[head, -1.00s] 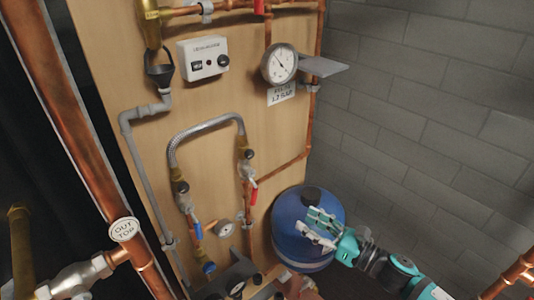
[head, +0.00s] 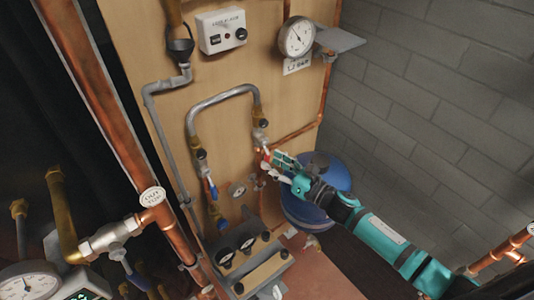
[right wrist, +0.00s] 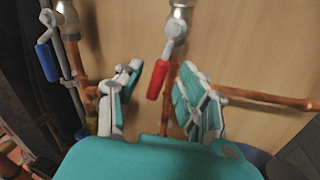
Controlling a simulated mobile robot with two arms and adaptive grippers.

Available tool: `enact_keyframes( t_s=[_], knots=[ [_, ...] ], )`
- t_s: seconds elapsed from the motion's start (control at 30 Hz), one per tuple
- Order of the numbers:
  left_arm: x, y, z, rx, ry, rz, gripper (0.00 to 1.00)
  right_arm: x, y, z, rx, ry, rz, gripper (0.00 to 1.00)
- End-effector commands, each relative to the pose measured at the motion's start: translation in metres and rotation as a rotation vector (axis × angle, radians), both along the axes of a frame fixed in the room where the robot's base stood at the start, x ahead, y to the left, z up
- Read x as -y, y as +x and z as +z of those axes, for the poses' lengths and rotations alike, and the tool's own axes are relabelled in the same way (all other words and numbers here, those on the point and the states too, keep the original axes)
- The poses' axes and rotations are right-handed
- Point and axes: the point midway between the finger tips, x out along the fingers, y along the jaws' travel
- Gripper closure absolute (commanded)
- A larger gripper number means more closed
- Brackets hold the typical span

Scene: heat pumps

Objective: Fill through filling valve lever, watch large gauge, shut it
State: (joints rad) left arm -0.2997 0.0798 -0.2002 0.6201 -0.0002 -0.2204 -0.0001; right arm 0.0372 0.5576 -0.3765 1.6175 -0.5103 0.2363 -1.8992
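The red valve lever (right wrist: 158,79) hangs below its valve at the right end of the braided hose. In the right wrist view it lies between the two spread fingers of my right gripper (right wrist: 155,98), which is open; I cannot see it touching either finger. In the head view my right gripper (head: 277,168) partly covers the red lever. The blue lever (head: 211,188) hangs at the hose's left end and also shows in the right wrist view (right wrist: 47,62). The large round gauge (head: 297,37) is on the board at upper right, its needle pointing up-left. My left gripper is not in view.
A blue tank (head: 308,208) stands behind my right forearm. The braided hose (head: 222,97) arches above the valves. Copper pipes (head: 112,120) run at left, and another gauge (head: 28,282) sits at lower left. A grey box (head: 240,245) with dials is below the board.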

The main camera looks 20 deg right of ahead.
Motion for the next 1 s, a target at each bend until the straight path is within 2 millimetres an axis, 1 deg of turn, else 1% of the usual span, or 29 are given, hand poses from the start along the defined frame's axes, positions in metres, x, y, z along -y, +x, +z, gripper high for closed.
enact_keyframes(
  t_s=[0.03, 0.2, 0.33, 0.57, 0.87, 1.0],
  knots=[
    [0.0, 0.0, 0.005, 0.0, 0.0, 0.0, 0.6, -0.004, 0.008, 0.003, 0.0, 0.003, -0.001, 0.61],
    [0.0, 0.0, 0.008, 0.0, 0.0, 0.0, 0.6, -0.013, 0.022, 0.001, 0.0, 0.001, -0.001, 0.61],
    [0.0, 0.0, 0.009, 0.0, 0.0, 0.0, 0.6, -0.016, 0.026, 0.0, 0.0, 0.0, 0.0, 0.61],
    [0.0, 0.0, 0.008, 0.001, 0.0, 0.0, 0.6, -0.016, 0.026, 0.0, 0.0, 0.0, 0.0, 0.61],
    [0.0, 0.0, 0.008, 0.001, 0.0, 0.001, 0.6, -0.016, 0.026, 0.0, -0.001, 0.001, 0.0, 0.99],
    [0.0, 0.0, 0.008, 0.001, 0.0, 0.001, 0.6, -0.016, 0.026, 0.0, -0.001, 0.001, 0.0, 1.0]
  ],
)
